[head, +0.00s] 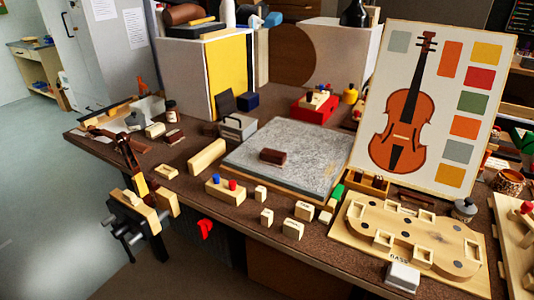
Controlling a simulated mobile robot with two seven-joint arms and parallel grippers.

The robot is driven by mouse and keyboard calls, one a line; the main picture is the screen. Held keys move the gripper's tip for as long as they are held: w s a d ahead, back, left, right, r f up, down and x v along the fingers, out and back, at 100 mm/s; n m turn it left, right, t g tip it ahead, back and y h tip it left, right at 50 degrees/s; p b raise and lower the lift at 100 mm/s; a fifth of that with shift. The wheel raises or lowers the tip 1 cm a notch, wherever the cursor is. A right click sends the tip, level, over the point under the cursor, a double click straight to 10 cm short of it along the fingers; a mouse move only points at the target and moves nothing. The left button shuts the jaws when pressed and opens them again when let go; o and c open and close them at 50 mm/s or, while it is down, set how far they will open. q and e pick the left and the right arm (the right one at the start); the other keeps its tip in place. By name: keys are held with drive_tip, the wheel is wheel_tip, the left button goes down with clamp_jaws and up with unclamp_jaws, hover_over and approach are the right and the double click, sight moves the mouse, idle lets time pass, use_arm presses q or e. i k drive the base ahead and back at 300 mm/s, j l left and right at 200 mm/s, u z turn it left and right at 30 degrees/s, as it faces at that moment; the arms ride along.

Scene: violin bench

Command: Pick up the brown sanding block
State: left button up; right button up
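A dark brown block (273,156), which looks like the brown sanding block, lies flat on a grey speckled slab (312,140) in the middle of the bench. Its top and front side show, and nothing touches it from above. A smaller brown block (174,137) lies at the left of the bench. Neither of my grippers can be made out in the head view.
Small pale blocks (293,229) line the front. A wooden vise (140,212) juts from the left front edge. White boxes (190,80) stand behind the slab.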

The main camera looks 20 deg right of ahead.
sight(274, 158)
drive_tip(key=z, duration=2.05)
drive_tip(key=j+z, duration=0.35)
drive_tip(key=k+j+z, duration=0.1)
drive_tip(key=z, duration=0.25)
drive_tip(key=k+j, duration=0.1)
drive_tip(key=j, duration=0.2)
drive_tip(key=k+j, duration=0.1)
drive_tip(key=j, duration=0.2)
drive_tip(key=k+j, duration=0.1)
drive_tip(key=j, duration=0.2)
